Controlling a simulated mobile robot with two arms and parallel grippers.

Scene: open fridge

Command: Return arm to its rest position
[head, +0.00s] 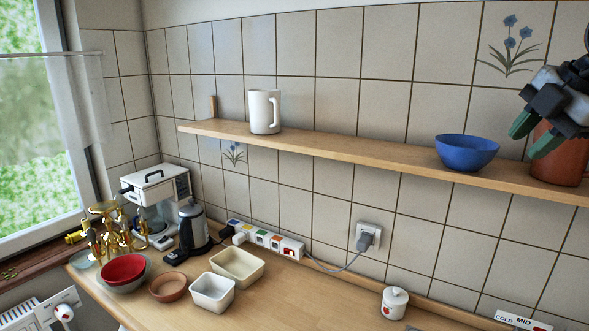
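My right gripper (536,132) is at the upper right, in front of the wall and at the right end of the wooden shelf (340,146). Its two green-tipped fingers point down and left and stand apart, with nothing seen between them. It covers the upper part of a brown-red pot (560,172) on the shelf; I cannot tell whether they touch. A blue bowl (467,152) sits on the shelf to the left of the gripper, apart from it. My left gripper is out of view.
A white mug (265,111) stands on the shelf. The shelf between mug and blue bowl is clear.

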